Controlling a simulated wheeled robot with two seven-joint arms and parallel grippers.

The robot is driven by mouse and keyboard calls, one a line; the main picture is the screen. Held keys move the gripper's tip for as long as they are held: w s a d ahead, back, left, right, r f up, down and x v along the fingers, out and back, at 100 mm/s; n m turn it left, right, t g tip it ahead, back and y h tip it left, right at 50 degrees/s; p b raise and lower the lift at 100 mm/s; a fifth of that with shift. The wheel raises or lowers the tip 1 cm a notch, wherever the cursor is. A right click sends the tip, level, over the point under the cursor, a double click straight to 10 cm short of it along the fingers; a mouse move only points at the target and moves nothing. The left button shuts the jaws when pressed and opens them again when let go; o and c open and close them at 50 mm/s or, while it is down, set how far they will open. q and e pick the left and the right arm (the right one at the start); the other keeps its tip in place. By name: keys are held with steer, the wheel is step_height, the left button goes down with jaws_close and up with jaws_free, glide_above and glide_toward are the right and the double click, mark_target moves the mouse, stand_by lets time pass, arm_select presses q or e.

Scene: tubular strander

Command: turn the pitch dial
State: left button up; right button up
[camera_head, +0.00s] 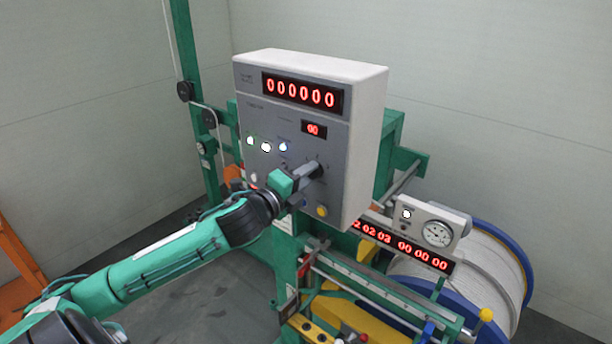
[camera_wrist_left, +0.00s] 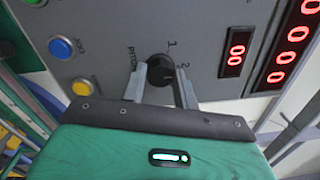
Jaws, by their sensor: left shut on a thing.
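The pitch dial (camera_wrist_left: 160,70) is a black round knob on the grey face of the control box (camera_head: 368,120). Marks 1 and 2 and the word PITCH show around it in the left wrist view. My left gripper (camera_wrist_left: 161,84) has one finger on each side of the dial and is shut on it. In the head view my left gripper (camera_head: 312,172) reaches the lower right of the panel, and its fingers hide most of the dial. My right gripper is in neither view.
Yellow (camera_wrist_left: 82,87) and blue (camera_wrist_left: 61,47) buttons sit close beside the dial. A red counter (camera_head: 302,92) reads 000000, and a small display (camera_head: 314,129) reads 00. A gauge box (camera_head: 436,232) and a cable reel (camera_head: 480,262) stand at the right.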

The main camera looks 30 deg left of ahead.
arm_select(q)
steer(key=shift+n, duration=0.4)
steer(key=o, duration=1)
steer(key=shift+c, duration=0.2)
steer(key=shift+s, duration=0.1)
steer(key=s+a, duration=0.1)
steer(key=s, duration=1.2)
steer(key=shift+s+a+f+p, duration=0.25)
steer(key=shift+f+p, duration=0.05)
steer(key=shift+p, duration=0.15)
